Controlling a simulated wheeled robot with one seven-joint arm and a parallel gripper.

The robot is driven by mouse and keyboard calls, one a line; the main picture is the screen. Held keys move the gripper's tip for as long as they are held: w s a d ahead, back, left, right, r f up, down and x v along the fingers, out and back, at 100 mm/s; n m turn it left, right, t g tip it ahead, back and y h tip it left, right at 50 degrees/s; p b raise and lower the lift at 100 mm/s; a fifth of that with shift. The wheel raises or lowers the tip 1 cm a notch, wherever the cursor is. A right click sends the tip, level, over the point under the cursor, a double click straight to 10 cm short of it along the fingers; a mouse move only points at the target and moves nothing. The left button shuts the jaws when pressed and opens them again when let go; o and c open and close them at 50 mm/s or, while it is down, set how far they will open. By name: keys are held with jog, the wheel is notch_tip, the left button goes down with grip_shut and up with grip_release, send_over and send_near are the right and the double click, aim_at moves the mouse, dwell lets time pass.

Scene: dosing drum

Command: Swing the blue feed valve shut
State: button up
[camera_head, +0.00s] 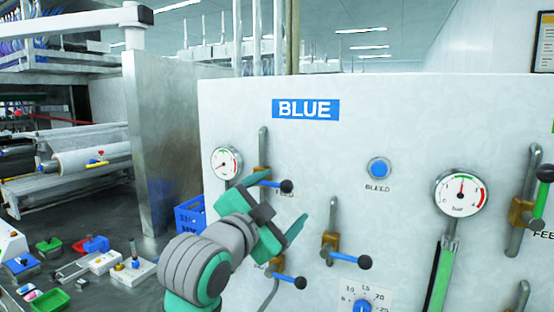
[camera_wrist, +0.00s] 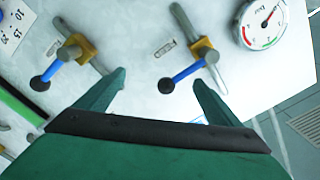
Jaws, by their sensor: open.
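The blue feed valve (camera_head: 262,177) is at the upper left of the panel under the BLUE sign, right of a small gauge. Its brass body sits on an upright pipe, and its blue lever points right, across the pipe, ending in a black knob (camera_head: 287,186). The valve (camera_wrist: 203,48) and its knob (camera_wrist: 166,86) also show in the wrist view. My gripper (camera_head: 278,204) is open and empty in front of the panel. In the wrist view, the knob appears between the fingertips (camera_wrist: 155,92), nearer the right one; contact cannot be told. The FEED label is partly hidden.
Another blue-lever valve (camera_head: 333,243) is to the lower right, and a third (camera_head: 278,264) is below my gripper. A bleed button (camera_head: 378,168), a small gauge (camera_head: 226,162) and a larger gauge (camera_head: 461,194) are on the panel. A cluttered bench (camera_head: 70,290) lies left.

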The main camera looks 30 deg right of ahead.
jog(key=v, duration=0.5)
jog(key=shift+s+a, duration=0.25)
jog(key=shift+a, duration=0.05)
jog(key=shift+w, duration=0.15)
